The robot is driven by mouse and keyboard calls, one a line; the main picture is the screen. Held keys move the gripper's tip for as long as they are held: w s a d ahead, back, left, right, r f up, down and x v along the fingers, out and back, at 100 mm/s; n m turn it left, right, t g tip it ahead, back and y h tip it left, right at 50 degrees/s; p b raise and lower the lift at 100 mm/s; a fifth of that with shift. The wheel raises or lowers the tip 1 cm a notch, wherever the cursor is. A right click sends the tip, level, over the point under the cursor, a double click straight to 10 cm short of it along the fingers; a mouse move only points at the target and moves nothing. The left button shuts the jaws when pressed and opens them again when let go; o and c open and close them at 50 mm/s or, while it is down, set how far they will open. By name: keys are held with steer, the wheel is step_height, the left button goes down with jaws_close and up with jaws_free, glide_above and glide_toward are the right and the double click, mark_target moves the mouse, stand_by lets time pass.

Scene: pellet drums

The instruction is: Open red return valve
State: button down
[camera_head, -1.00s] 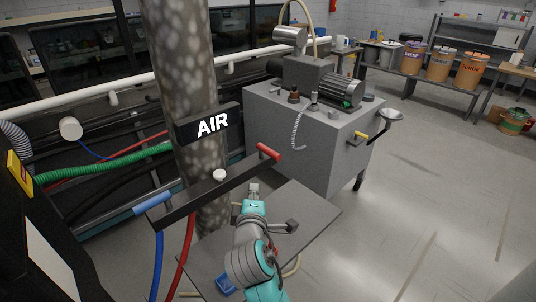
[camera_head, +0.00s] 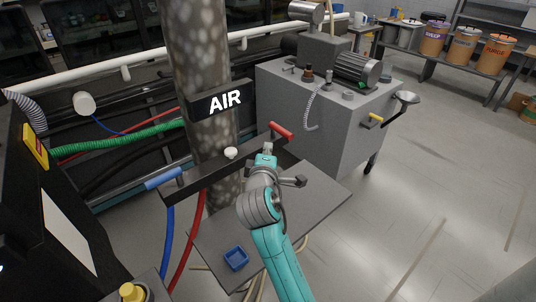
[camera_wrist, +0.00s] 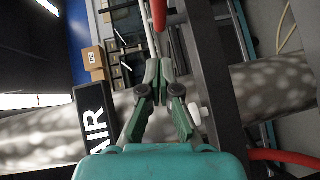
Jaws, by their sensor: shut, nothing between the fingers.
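The red valve handle (camera_head: 281,131) sits at the right end of a dark bar (camera_head: 210,181) mounted across the mottled column. It points up and to the left in the head view. In the wrist view the red handle (camera_wrist: 159,14) shows at the top edge, beyond the fingertips. My gripper (camera_head: 268,147) is just below and left of the handle in the head view; I see no clear contact. In the wrist view my gripper (camera_wrist: 157,68) has its green fingers brought together with nothing between them.
A blue handle (camera_head: 164,179) is at the bar's left end, with a white knob (camera_head: 231,152) between. The AIR sign (camera_head: 219,101) hangs above. A blue tray (camera_head: 236,258) is on the grey table (camera_head: 325,205) below. A grey machine cabinet (camera_head: 320,125) stands behind; open floor lies right.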

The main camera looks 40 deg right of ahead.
mark_target(280, 133)
steer(key=w+d, duration=0.1)
steer(key=d, duration=0.1)
steer(key=w+d+f, duration=0.1)
steer(key=d, duration=0.1)
steer(key=w+d, duration=0.2)
steer(key=shift+d+f, duration=0.2)
steer(key=shift+d, duration=0.1)
steer(key=shift+d+f, duration=0.1)
steer(key=shift+d, duration=0.35)
steer(key=shift+s+d+n+t+y, duration=0.15)
steer(key=shift+d+n+t+y, duration=0.05)
steer(key=shift+n+t+y, duration=0.1)
